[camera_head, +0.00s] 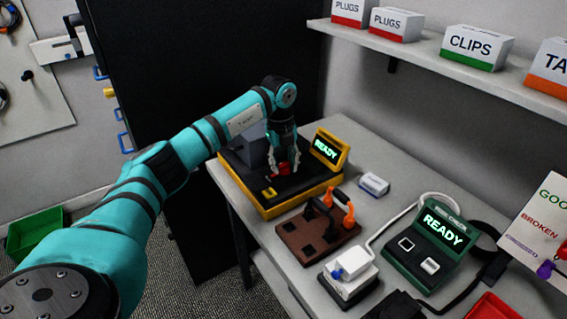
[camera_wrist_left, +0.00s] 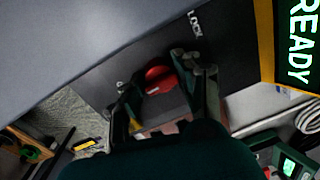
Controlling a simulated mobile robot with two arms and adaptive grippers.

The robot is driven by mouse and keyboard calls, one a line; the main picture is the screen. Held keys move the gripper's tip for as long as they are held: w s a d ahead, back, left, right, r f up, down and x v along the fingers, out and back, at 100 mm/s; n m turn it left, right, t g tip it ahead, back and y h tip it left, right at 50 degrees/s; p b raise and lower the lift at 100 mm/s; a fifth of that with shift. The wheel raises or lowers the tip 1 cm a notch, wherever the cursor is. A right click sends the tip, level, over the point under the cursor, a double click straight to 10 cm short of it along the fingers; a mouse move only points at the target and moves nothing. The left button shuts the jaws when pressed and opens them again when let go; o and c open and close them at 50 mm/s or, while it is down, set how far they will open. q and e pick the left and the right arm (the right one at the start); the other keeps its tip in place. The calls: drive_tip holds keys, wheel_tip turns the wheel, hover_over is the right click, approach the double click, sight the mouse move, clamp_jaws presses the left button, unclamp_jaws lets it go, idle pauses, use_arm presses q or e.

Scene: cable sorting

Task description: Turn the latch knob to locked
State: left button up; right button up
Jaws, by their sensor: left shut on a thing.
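The yellow-edged black device (camera_head: 300,203) stands at the far left of the table, with a lit screen reading READY (camera_head: 325,149). Its red latch knob (camera_head: 284,168) sits on the black top. In the left wrist view the red knob (camera_wrist_left: 159,79) lies between the fingers, with a white LOCK label (camera_wrist_left: 195,24) printed beyond it. My left gripper (camera_head: 283,173) points down over the device and is shut on the knob, which it partly hides. The knob's exact angle is hard to read. My right gripper is not in view.
A brown fixture (camera_head: 312,245) with black and orange clamps stands beside the device. A white box (camera_head: 373,185), a white plug unit (camera_head: 348,272) and a green tester (camera_head: 433,243) reading READY are to the right. A shelf (camera_head: 430,53) with labelled boxes hangs above.

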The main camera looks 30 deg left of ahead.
use_arm(q)
drive_tip(key=shift+c, duration=0.7)
drive_tip(key=shift+m, duration=0.3)
drive_tip(key=m, duration=0.2)
drive_tip(key=shift+r+m+p, duration=0.1)
drive_tip(key=shift+m+p, duration=0.25)
drive_tip(key=shift+m, duration=0.05)
drive_tip(key=m, duration=0.5)
drive_tip(key=shift+w, duration=0.1)
drive_tip(key=m, duration=0.5)
drive_tip(key=shift+g, duration=0.4)
drive_tip(key=m, duration=0.4)
drive_tip(key=shift+w+m, duration=0.1)
drive_tip(key=shift+m, duration=0.3)
drive_tip(key=o, duration=1.1)
